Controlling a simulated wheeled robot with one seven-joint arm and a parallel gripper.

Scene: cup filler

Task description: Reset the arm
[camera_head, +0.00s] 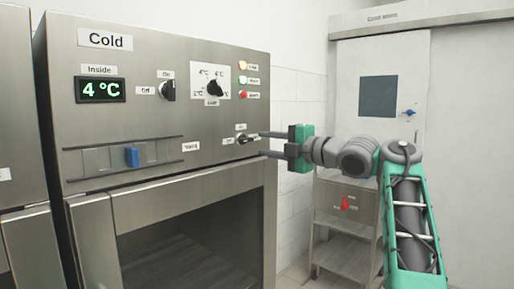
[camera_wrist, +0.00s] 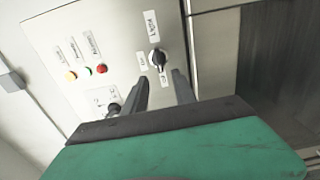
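My gripper (camera_head: 263,144) reaches left to the front panel of the steel cabinet marked "Cold" (camera_head: 200,65). Its two dark fingers stand apart, one above the other, with nothing held between them. A small black knob (camera_head: 246,139) with On and Off labels is at the fingertips. In the wrist view my gripper (camera_wrist: 158,76) is also open, and the black knob (camera_wrist: 156,58) lies just beyond the gap between the tips. I cannot tell whether a finger touches it. My grey and green arm (camera_head: 400,190) is stretched out from the right.
The panel carries a green "4 °C" display (camera_head: 100,89), another switch (camera_head: 168,90), a temperature dial (camera_head: 213,88), a blue slider (camera_head: 131,157) and several coloured lights (camera_head: 243,80). A steel shelf cart (camera_head: 345,250) stands behind my arm. A pale door (camera_head: 380,70) is at the back.

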